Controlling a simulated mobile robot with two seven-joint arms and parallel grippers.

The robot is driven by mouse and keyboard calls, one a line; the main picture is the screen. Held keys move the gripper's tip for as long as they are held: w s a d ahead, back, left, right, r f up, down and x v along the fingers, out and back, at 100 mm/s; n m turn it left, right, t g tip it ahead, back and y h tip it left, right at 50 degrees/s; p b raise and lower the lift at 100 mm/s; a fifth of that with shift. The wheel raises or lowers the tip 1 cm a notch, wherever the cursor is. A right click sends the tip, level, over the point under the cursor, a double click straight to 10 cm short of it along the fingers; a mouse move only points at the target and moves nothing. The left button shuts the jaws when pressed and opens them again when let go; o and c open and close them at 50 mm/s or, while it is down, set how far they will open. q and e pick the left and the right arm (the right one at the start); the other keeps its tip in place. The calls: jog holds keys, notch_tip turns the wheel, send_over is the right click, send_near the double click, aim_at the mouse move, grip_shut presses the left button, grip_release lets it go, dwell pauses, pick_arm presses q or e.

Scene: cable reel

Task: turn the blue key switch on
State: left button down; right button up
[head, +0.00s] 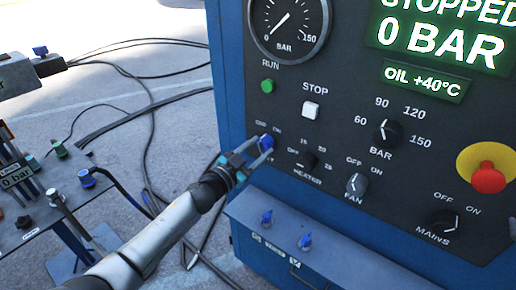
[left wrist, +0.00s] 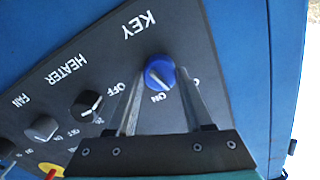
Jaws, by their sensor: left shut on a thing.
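The blue key switch (head: 267,142) is on the dark control panel, below the white STOP button. In the left wrist view the blue knob (left wrist: 160,72) shows round, with a pale bar across its face; KEY, OFF and ON are printed around it. My right gripper is not in view.
The heater knob (head: 303,160), fan knob (head: 357,184) and mains knob (head: 443,224) are close by on the panel. A red emergency button (head: 488,178) stands at the right. A blue ledge (head: 330,254) juts out below. Black cables lie on the floor at the left.

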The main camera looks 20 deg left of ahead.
pick_arm(q)
jog(key=m, duration=0.4)
jog(key=shift+m, duration=0.3)
jog(key=m, duration=0.4)
jog(key=shift+m, duration=0.3)
jog(key=shift+c, duration=1.5)
grip_release()
jog(key=v, duration=1.5)
jog(key=shift+s, duration=0.1)
